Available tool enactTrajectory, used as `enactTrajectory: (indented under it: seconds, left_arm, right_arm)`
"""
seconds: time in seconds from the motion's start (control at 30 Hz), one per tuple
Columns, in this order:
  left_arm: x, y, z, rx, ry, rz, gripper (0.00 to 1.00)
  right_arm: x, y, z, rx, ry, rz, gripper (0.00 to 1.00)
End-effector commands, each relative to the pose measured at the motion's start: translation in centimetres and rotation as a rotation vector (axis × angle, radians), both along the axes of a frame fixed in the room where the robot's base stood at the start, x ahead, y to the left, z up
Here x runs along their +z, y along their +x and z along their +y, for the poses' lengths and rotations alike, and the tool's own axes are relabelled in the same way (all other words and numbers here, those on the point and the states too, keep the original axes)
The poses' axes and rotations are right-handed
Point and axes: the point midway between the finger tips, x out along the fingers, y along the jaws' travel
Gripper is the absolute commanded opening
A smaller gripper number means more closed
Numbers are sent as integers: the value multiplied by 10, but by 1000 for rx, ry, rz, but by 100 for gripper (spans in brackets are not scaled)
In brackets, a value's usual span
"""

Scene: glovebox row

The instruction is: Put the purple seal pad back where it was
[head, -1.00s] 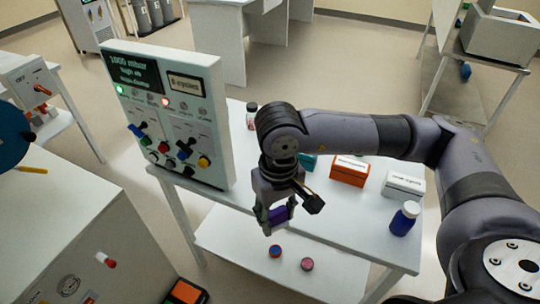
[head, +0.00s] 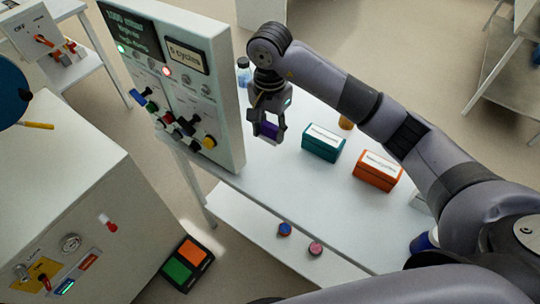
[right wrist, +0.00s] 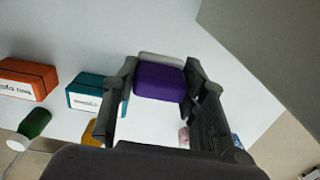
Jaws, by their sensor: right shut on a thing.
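The purple seal pad (head: 268,129) is a small purple block. My right gripper (head: 268,134) is shut on it and holds it over the white table, close to the right side of the control panel. In the right wrist view the purple seal pad (right wrist: 159,83) sits between the two fingers of my right gripper (right wrist: 160,88), with a pale grey piece (right wrist: 162,60) just behind it. I cannot tell whether the pad touches the table. My left gripper is not in view.
The control panel (head: 190,70) stands at the table's left end. A teal box (head: 322,146) and an orange box (head: 377,174) stand on the white table (head: 290,190). Two small round caps (head: 285,229) lie on the lower shelf. A bottle (head: 243,72) stands behind the panel's edge.

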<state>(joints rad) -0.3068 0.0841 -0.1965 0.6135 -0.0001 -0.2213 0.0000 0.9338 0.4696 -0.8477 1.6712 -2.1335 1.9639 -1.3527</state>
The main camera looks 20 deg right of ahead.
Motion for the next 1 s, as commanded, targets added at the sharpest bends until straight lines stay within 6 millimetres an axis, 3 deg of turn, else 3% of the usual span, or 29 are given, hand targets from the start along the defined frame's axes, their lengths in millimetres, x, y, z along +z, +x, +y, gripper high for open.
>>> enactTrajectory:
  seconds: [0.1, 0.3, 0.57, 0.77, 1.0]
  left_arm:
    - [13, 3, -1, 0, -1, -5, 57]
    - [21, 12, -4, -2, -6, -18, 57]
    - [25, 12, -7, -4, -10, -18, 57]
    - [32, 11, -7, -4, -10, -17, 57]
    - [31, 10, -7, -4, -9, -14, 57]
  right_arm:
    - [-29, -2, 0, 1, 0, 5, 17]
    - [-66, -1, 0, 2, -1, 1, 17]
    - [-86, -1, 1, 3, 1, 1, 17]
    - [-115, -1, 1, 2, 1, 0, 17]
    - [-118, 0, 0, 4, 0, -4, 17]
